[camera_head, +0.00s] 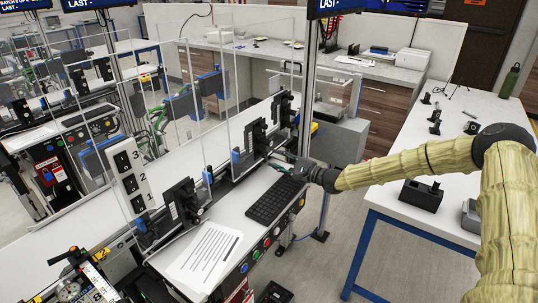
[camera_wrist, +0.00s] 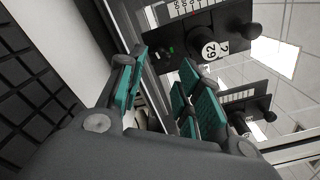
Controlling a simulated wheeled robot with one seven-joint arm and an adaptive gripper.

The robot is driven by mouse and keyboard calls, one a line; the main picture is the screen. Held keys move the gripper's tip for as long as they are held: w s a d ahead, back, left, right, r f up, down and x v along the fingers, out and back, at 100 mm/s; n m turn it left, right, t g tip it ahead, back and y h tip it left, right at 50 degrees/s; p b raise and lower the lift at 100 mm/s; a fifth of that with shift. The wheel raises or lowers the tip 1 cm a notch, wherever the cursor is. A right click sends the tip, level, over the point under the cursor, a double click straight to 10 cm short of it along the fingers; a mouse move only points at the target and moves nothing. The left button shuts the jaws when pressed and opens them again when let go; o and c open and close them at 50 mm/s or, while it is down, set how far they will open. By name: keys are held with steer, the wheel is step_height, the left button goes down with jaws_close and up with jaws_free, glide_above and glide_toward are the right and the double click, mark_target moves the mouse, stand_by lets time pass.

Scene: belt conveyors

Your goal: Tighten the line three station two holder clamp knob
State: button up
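My gripper (camera_head: 290,166) reaches in from the right, just above the keyboard and close to the black holder (camera_head: 256,141) in the middle of the bench. In the wrist view my gripper (camera_wrist: 158,75) has its teal-padded fingers apart, with no knob visible between them. Beyond the fingers is a black holder plate (camera_wrist: 195,40) with a round numbered white label and a dark round knob (camera_wrist: 252,33) at its right. A second plate with a dark knob (camera_wrist: 270,116) shows lower right. I cannot tell which knob is the station two clamp knob.
A black keyboard (camera_head: 275,200) lies under my gripper. Another holder (camera_head: 183,202) stands nearer, and one (camera_head: 284,108) farther back. Clear panels (camera_head: 262,75) stand behind them. A paper sheet (camera_head: 205,252) lies on the bench. A white table (camera_head: 415,205) stands right.

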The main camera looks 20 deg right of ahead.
mark_target(266, 155)
steer(key=shift+p+x, duration=0.65)
steer(key=shift+x, duration=1.45)
steer(key=shift+a, duration=0.1)
steer(key=c, duration=0.7)
